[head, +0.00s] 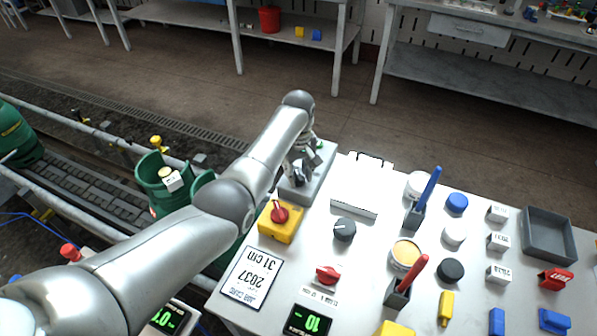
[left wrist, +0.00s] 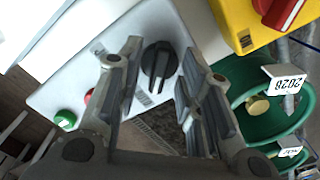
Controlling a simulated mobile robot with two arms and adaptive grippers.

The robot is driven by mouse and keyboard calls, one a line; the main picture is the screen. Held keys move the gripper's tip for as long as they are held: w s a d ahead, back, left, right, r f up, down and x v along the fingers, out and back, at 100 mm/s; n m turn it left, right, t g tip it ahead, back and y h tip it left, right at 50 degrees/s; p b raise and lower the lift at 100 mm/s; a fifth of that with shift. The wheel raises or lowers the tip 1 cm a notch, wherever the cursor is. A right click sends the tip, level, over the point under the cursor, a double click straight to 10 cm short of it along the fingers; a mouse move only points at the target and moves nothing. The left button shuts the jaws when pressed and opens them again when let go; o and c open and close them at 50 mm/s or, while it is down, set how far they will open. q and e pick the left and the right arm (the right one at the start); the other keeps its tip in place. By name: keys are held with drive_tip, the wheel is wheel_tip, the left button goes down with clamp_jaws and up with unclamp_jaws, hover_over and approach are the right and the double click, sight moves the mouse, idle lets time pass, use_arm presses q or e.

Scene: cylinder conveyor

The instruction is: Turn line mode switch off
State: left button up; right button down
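A grey control box (head: 318,182) stands at the table's far left corner. In the left wrist view the box (left wrist: 60,98) carries a black rotary switch (left wrist: 158,62), a red button (left wrist: 88,96) and a green button (left wrist: 66,118). The switch's lettering is not readable. My left gripper (head: 301,170) is over this box. In the left wrist view its fingers (left wrist: 162,78) are open, one on each side of the black switch; I cannot tell if they touch it. My right gripper is not in view.
A yellow box with a red rotary switch (head: 280,211) stands close in front of the grey box. Another black knob (head: 344,229) and a red knob (head: 328,274) are on the table (head: 365,270). Green cylinders (head: 160,182) stand on the conveyor at left.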

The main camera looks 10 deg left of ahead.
use_arm(q)
drive_tip(key=shift+f, duration=0.15)
clamp_jaws()
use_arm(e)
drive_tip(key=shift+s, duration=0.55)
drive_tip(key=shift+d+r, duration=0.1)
use_arm(q)
drive_tip(key=m+p, duration=0.1)
drive_tip(key=m, duration=0.2)
drive_tip(key=shift+m+p, duration=0.3)
drive_tip(key=shift+p, duration=0.05)
drive_tip(key=m+p, duration=0.1)
drive_tip(key=m, duration=0.4)
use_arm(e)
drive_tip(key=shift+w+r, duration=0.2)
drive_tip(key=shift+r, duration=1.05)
use_arm(q)
unclamp_jaws()
